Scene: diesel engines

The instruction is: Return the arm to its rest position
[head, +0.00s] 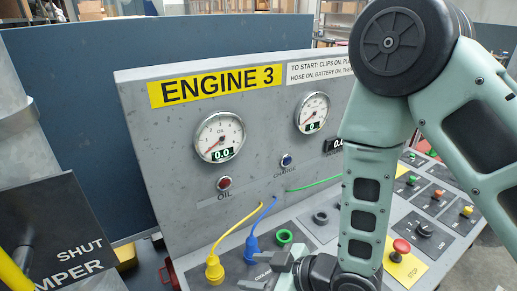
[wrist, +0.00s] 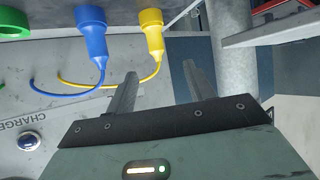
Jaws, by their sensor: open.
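My arm rises across the right of the head view and folds back down. My gripper (head: 267,270) is low in the middle of that view, just right of the blue plug. In the wrist view my gripper (wrist: 160,75) has its two fingers apart with nothing between them. The blue plug (head: 251,248) and the yellow plug (head: 214,268) stand on the lower panel, each with its cable running to the upright panel. In the wrist view the blue plug (wrist: 92,35) and yellow plug (wrist: 152,30) are beyond the fingertips, apart from them.
The upright ENGINE 3 panel (head: 180,130) carries two gauges and stands behind the arm. A green ring socket (head: 284,236) is close to my gripper. A red stop button (head: 401,246) is right of my forearm. A damper plate (head: 55,225) is at left. A grey post (wrist: 232,45) is near the fingers.

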